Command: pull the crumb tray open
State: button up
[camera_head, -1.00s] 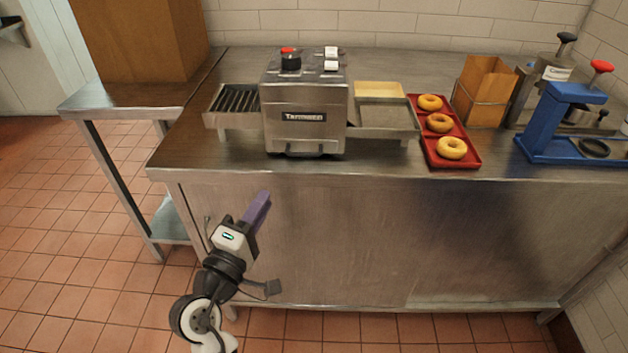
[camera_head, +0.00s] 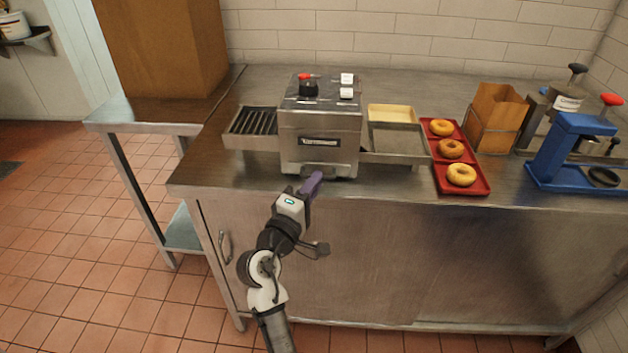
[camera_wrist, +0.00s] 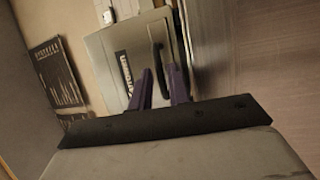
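The steel toaster (camera_head: 318,133) stands on the counter, and its front also shows in the wrist view (camera_wrist: 108,62). The crumb tray's dark handle (camera_wrist: 156,52) sits low on the toaster's front, and the tray looks closed. My gripper (camera_head: 316,176) is in front of this handle and partly covers it in the head view. In the wrist view its two purple fingers (camera_wrist: 158,76) stand apart, with the handle's bar lined up ahead of the gap between them. I cannot tell whether the fingers touch the handle.
A slatted rack (camera_head: 252,127) sticks out at the toaster's left and a steel tray (camera_head: 398,160) at its right. A red tray (camera_head: 480,188) holds three bagels. A paper bag (camera_head: 497,112) and a blue press (camera_head: 562,150) stand farther right. The counter's front edge runs below the gripper.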

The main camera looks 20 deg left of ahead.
jog(key=shift+w, duration=0.2)
grip_shut()
